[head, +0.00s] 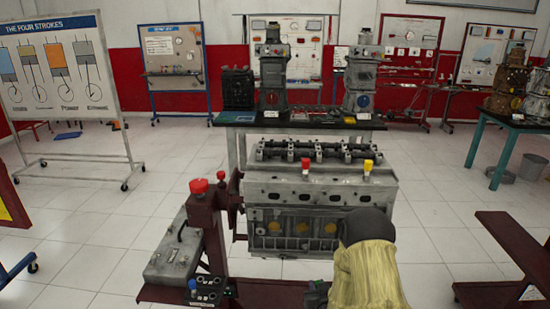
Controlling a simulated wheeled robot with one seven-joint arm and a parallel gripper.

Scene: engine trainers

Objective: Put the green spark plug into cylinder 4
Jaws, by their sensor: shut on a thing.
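The engine (320,196) stands in the middle of the head view, its grey head on top of the block. A red-topped plug (305,165) and a yellow-topped plug (368,167) stand upright along the near top edge of the head. Other round openings show along that face; I cannot read any cylinder numbers. My arm, with a black joint and a yellowish sleeve, rises in front of the block's lower right. My gripper's jaws do not show. A small dark part beside the sleeve at the bottom edge is unclear. I cannot make out a green spark plug.
A dark red stand (208,235) with a red button and a grey box (175,250) is at the engine's left. Behind is a black-topped table (225,118) with engine parts. A dark red frame (510,245) lies at right. White floor is free on both sides.

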